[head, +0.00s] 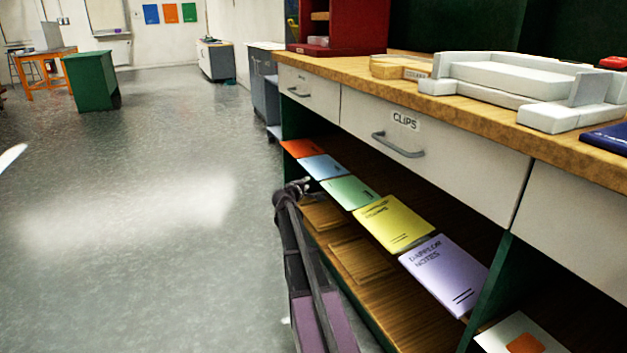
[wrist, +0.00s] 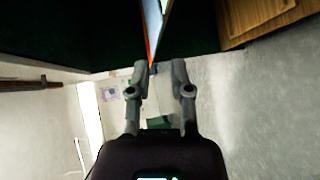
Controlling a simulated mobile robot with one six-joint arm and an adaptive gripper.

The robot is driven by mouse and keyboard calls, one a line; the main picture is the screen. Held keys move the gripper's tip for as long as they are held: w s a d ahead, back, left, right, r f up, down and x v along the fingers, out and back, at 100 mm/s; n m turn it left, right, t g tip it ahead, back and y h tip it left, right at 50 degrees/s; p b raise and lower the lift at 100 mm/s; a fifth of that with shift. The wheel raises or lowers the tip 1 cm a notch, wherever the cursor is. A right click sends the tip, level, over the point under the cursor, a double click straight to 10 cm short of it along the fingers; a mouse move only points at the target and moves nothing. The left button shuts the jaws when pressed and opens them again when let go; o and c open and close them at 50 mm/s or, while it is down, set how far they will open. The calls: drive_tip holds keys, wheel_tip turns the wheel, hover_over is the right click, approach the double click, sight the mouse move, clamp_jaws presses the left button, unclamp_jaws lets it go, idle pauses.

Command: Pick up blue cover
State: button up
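The light blue cover (head: 325,167) lies on the open shelf under the drawers, between an orange cover (head: 299,148) and a green cover (head: 349,192). My gripper (head: 301,185) is at the shelf's front edge, close to the near edge of the blue and green covers. In the wrist view my gripper (wrist: 161,75) is open, with nothing clearly between its fingers. The blue cover (wrist: 154,22) shows there as a narrow slanted strip just beyond the fingertips, with an orange edge alongside. I cannot tell whether a finger touches it.
A yellow cover (head: 394,223) and a purple cover (head: 445,272) lie farther along the shelf (head: 386,300). A drawer marked CLIPS (head: 431,143) hangs above them. A green divider (head: 487,292) stands at the right. The floor (head: 130,200) on the left is clear.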

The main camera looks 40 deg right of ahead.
sight(313, 172)
drive_tip(key=b+x, duration=0.1)
drive_tip(key=x, duration=0.6)
drive_tip(key=shift+w+d+f, duration=0.15)
idle(0.3)
clamp_jaws()
wheel_tip(313, 172, up, 3)
drive_tip(key=shift+f+p, duration=0.2)
drive_tip(key=shift+p, duration=0.9)
